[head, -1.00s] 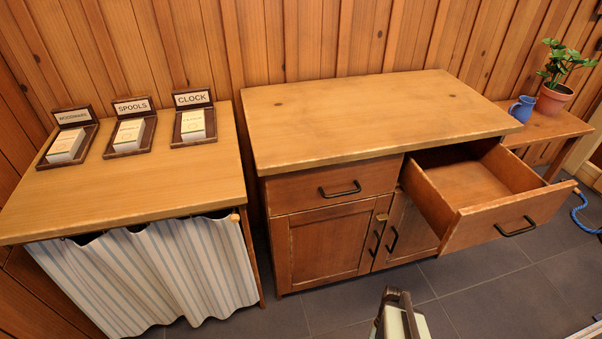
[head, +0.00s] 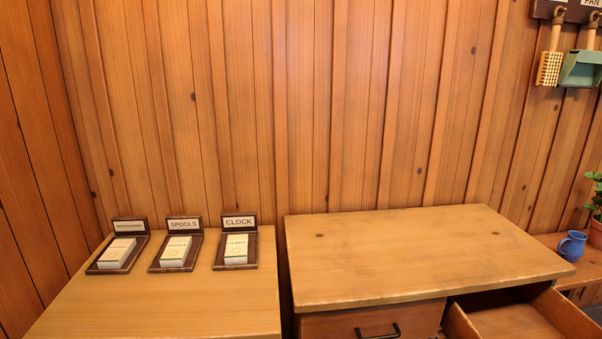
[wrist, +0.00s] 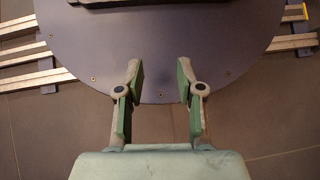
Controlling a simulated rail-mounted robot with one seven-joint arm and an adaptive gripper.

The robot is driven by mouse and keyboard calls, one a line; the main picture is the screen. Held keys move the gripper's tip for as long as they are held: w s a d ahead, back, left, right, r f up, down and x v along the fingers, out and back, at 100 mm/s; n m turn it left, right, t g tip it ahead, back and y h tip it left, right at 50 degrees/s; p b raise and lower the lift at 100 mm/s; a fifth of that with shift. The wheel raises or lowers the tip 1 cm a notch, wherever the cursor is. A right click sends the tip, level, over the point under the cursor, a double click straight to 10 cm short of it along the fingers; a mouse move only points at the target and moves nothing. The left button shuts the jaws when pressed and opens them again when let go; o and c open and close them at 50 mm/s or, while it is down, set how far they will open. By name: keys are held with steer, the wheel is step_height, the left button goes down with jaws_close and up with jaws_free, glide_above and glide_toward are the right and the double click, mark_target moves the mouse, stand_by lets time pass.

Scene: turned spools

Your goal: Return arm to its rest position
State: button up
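My gripper (wrist: 162,82) shows in the wrist view with its two green-padded fingers spread apart and nothing between them. It hangs over the dark tiled floor and the edge of a dark round plate (wrist: 225,75), which is part of my base. The gripper and arm are not in the head view now.
In the head view a cabinet (head: 420,250) stands with its right drawer (head: 520,320) pulled open. A left table (head: 190,300) holds three card holders, labelled SPOOLS (head: 176,250) and CLOCK (head: 237,248) among them. A blue mug (head: 572,246) stands at right.

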step_height(320, 180, up, 12)
steer(key=w+t+p, duration=0.1)
steer(key=w+p, duration=0.1)
steer(key=p, duration=1)
steer(key=shift+w+t+p, duration=0.3)
steer(key=shift+w+t, duration=0.1)
